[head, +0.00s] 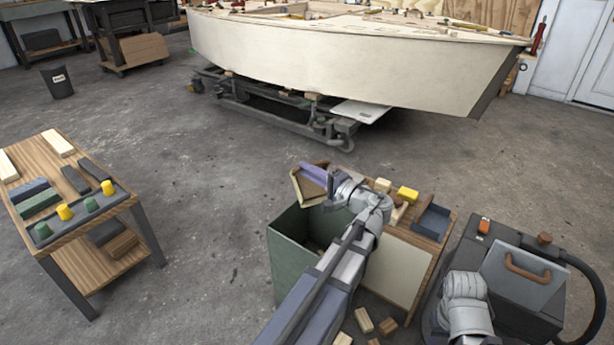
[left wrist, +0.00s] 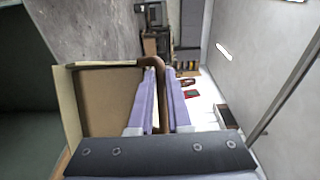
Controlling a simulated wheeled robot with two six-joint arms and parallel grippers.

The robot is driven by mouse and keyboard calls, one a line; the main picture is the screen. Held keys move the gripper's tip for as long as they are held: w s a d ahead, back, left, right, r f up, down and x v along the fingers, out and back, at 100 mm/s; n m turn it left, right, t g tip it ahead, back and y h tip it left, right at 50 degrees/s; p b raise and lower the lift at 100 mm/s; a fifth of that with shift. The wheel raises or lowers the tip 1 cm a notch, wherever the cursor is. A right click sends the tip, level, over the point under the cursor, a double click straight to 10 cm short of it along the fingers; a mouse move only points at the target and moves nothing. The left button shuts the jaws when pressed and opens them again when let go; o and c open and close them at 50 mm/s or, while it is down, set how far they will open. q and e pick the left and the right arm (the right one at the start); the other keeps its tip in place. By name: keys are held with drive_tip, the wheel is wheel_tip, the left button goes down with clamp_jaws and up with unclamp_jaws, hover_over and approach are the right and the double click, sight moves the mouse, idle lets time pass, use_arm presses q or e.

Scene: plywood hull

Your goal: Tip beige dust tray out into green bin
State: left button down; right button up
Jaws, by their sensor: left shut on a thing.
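The beige dust tray (head: 297,189) is held up at the rim of the green bin in the head view, tilted steeply. In the left wrist view the tray (left wrist: 107,100) shows its brown inner face, pale walls and a brown handle (left wrist: 120,64). My left gripper (head: 316,178) is shut on the handle, its purple fingers (left wrist: 163,100) on either side of it. The green bin (head: 295,262) stands open below, partly behind my left arm; its contents are hard to make out. My right gripper does not show.
A wooden bench (head: 437,222) with a dark tray (head: 432,220) and yellow blocks adjoins the bin on the right. Loose wood blocks (head: 364,320) lie on the floor. A dark vacuum (head: 515,280) is at the right, a small table (head: 110,215) at the left. Floor between is clear.

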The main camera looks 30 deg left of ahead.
sight(315, 188)
use_arm(q)
drive_tip(key=shift+s+d+f+n+y+b, duration=0.5)
drive_tip(key=shift+d+f+y+b, duration=0.3)
drive_tip(key=shift+b, duration=1.4)
drive_tip(key=shift+s+d+f+n+y+b, duration=0.5)
drive_tip(key=shift+d+y+b, duration=0.4)
drive_tip(key=shift+b, duration=1.3)
drive_tip(key=shift+a, duration=0.15)
